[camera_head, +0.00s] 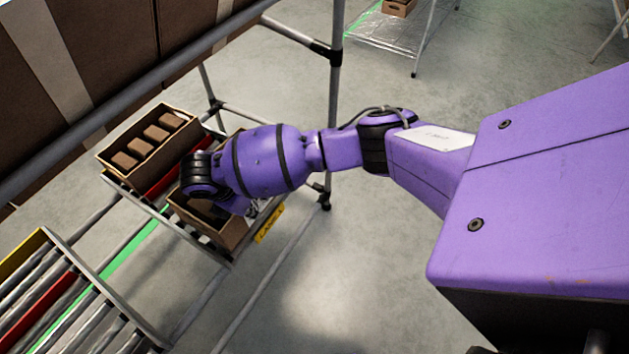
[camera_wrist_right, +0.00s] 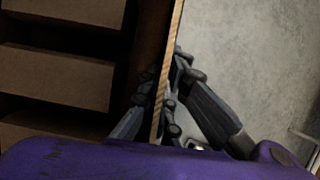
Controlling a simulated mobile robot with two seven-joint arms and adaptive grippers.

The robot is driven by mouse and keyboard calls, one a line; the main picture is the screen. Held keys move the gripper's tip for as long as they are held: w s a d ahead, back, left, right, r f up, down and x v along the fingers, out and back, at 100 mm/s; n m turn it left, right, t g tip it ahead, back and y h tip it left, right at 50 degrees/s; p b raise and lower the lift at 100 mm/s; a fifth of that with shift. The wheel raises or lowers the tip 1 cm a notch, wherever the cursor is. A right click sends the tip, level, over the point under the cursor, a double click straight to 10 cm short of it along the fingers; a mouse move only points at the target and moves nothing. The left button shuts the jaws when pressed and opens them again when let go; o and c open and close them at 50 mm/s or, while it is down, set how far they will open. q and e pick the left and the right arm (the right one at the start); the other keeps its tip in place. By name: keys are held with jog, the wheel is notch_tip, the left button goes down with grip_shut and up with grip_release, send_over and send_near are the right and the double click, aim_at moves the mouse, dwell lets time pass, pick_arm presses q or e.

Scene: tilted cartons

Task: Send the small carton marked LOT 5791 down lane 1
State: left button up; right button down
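In the head view an open brown carton (camera_head: 228,234) sits on the tilted rack, partly covered by my right wrist. In the wrist view its thin wall (camera_wrist_right: 167,70) stands between the two fingers of my right gripper (camera_wrist_right: 162,92), one finger inside and one outside. Both finger pads appear to press on the wall. Brown blocks (camera_wrist_right: 55,75) lie inside this carton. A second open carton (camera_head: 122,172) with several brown blocks stands to its left. No lot marking is readable. My left gripper is out of view.
A yellow lane label (camera_head: 269,224) is on the rack's right side; its number is unclear. A red strip (camera_head: 165,182) runs between the cartons. A roller rack (camera_head: 60,300) is at lower left. Large boxes (camera_head: 100,50) and a metal post (camera_head: 335,90) stand close by. The right floor is open.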

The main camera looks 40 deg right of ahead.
jog(key=shift+w+a+f+b, duration=0.15)
jog(key=shift+w+a+b, duration=0.05)
jog(key=shift+w+b, duration=0.25)
jog(key=shift+w+a+f+b, duration=0.1)
jog(key=shift+w+a+b, duration=0.05)
jog(key=shift+w+b, duration=0.25)
jog(key=shift+w+a+f+b, duration=0.15)
jog(key=shift+w+a+b, duration=0.05)
jog(key=shift+w+b, duration=0.55)
jog(key=shift+s+f, duration=0.15)
jog(key=shift+f, duration=0.4)
jog(key=shift+s+f, duration=0.1)
jog(key=shift+f, duration=0.6)
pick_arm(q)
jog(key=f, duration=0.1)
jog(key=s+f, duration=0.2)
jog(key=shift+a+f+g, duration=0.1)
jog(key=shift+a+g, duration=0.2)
pick_arm(e)
jog(key=shift+f, duration=0.15)
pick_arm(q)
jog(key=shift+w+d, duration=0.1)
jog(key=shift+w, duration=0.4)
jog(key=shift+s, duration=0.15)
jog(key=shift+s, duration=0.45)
pick_arm(e)
jog(key=shift+f, duration=0.1)
